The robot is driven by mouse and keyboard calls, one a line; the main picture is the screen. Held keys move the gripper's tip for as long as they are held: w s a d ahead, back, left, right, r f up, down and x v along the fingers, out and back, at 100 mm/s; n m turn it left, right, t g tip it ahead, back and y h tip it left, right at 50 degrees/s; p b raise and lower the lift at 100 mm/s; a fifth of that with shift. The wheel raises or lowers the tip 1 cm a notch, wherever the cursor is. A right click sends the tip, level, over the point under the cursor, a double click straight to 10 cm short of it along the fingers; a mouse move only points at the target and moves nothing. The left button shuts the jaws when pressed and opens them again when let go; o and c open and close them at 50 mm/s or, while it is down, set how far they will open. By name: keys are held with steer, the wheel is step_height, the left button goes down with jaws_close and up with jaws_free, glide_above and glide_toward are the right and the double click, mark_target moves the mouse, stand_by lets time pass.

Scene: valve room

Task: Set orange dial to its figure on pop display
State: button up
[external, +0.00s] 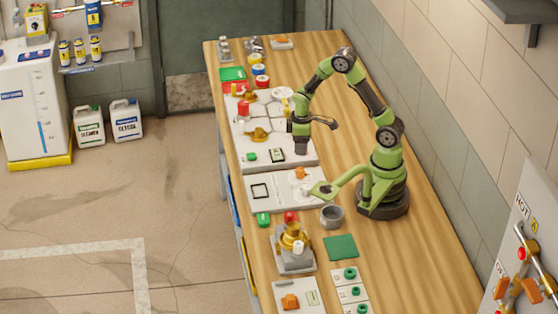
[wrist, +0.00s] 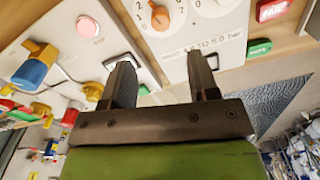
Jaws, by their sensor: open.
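The orange dial (external: 300,173) sits on a pale panel (external: 258,205) in the middle of the bench. In the wrist view the orange dial (wrist: 160,16) is at the top, on a white face with printed numerals around it. My gripper (wrist: 160,80) is open and empty, its two dark fingers apart and clear of the dial. In the external view my gripper (external: 299,147) hangs above the bench, beyond the dial's panel. A black-framed square (external: 260,191) lies left of the dial. I cannot read any figure on a display.
Another panel with yellow valve handles (external: 257,134) and a red knob (external: 243,108) lies farther back. A grey cup (external: 332,216), a brass valve fitting (external: 292,240) and a green block (external: 263,219) stand nearer the camera. Bare wood lies along the bench's right side.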

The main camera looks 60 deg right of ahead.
mark_target(300, 169)
step_height(300, 169, down, 10)
steer(key=shift+a+f, duration=0.15)
steer(key=shift+f, duration=0.05)
stand_by(0.3)
steer(key=c, duration=0.9)
